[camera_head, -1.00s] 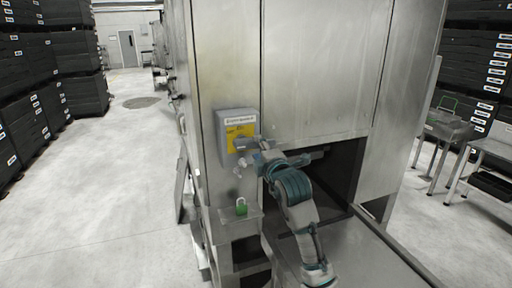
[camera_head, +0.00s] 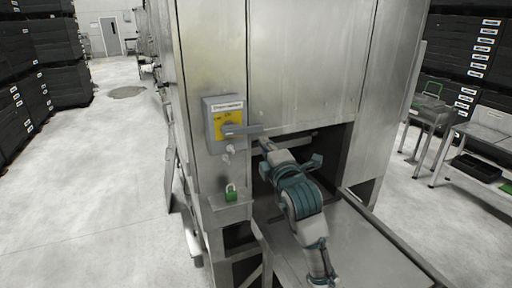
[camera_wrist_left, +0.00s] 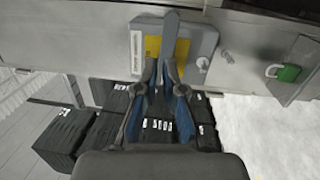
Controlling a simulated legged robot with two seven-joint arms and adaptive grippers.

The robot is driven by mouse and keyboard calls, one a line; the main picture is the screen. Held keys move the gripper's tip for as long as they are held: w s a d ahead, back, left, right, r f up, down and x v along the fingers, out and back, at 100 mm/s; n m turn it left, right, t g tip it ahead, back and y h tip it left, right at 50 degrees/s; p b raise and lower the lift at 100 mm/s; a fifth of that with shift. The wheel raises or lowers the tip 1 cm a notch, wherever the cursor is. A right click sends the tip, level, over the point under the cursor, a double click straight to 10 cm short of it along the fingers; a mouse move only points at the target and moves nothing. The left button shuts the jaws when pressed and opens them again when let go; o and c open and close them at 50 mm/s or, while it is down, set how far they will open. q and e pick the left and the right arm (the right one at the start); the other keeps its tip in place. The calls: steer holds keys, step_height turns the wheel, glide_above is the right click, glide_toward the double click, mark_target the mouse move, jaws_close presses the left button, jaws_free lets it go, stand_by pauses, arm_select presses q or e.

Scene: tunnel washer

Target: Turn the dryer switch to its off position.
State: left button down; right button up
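The dryer switch is a grey box (camera_head: 212,142) with a yellow plate (camera_head: 229,119), fixed on the left part of the machine's steel front. Its grey handle (camera_head: 243,130) lies nearly level and points right. My left gripper (camera_head: 264,144) is just right of and below the handle's free end. In the left wrist view the handle (camera_wrist_left: 171,32) stands upright in the picture, above the left gripper's fingertips (camera_wrist_left: 161,64). The fingertips are a little apart with nothing clearly held. Whether they touch the handle I cannot tell. My right gripper is out of view.
A green padlock (camera_head: 231,193) sits on a small ledge below the switch, also in the wrist view (camera_wrist_left: 287,73). A dark opening and a steel conveyor (camera_head: 357,247) are at right. Black crates (camera_head: 57,62) stand far left. The floor at left is clear.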

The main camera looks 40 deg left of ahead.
mark_target(243, 129)
arm_select(q)
steer(key=w+d+f+m+t+h+p, duration=0.1)
steer(key=w+d+f+t+h+p, duration=0.3)
steer(key=w+t, duration=0.65)
steer(key=s+a+f+n+g+y, duration=0.35)
steer(key=s+f+n+y, duration=0.2)
steer(key=n, duration=0.35)
steer(key=s+a+f+n+g+y, duration=0.35)
steer(key=f+n+y, duration=0.25)
steer(key=n, duration=0.3)
steer(key=s+d+r+p+x, duration=0.1)
steer(key=p+x, duration=0.4)
steer(key=x, duration=0.7)
steer(key=shift+d+r+g, duration=0.25)
steer(key=shift+r+g, duration=0.1)
steer(key=shift+r, duration=0.3)
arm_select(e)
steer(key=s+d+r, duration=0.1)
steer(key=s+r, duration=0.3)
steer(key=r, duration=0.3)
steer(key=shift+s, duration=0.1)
